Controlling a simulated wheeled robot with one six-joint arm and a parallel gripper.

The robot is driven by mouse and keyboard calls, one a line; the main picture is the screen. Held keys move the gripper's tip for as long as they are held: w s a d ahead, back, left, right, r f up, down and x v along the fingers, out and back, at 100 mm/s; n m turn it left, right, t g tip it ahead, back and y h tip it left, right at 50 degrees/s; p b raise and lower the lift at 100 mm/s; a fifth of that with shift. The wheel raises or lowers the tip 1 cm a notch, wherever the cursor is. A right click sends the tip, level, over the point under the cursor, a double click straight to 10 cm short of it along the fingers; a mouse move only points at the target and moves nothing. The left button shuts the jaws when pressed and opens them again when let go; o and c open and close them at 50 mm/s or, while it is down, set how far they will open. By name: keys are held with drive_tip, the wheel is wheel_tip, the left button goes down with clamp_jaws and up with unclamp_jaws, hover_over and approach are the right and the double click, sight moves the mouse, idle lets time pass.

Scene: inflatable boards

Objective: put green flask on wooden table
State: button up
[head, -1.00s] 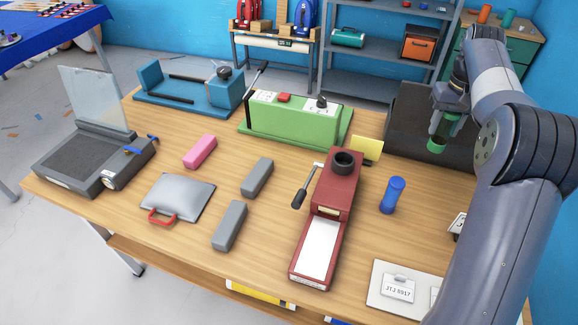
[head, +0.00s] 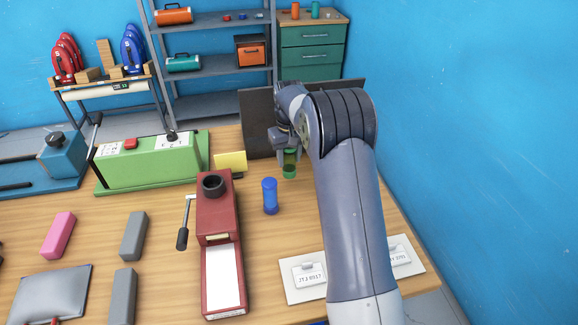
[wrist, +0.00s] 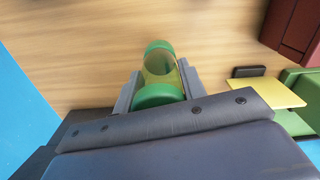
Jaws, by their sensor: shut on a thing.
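The green flask (head: 289,170) has green ends and a clear yellowish middle. My gripper (head: 288,150) is shut on it, and the flask hangs below the fingers, roughly upright, over the far right part of the wooden table (head: 165,220). I cannot tell whether its bottom touches the table. In the wrist view the green flask (wrist: 160,68) sits between the two grey fingers (wrist: 158,88), with the table top beyond it. A blue flask (head: 270,196) stands on the table a little nearer and to the left.
A red device (head: 220,240) with a black cup and side lever is left of the blue flask. A dark panel (head: 258,125) stands behind my gripper. A green device (head: 150,162) and yellow card (head: 231,161) are at the back. White tag plates (head: 305,274) lie in front.

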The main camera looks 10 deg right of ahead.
sight(289, 167)
drive_tip(key=shift+f, duration=2.05)
drive_tip(key=shift+f, duration=0.15)
drive_tip(key=o, duration=1.1)
drive_tip(key=shift+c, duration=0.2)
wheel_tip(289, 167, up, 12)
drive_tip(key=shift+r, duration=0.2)
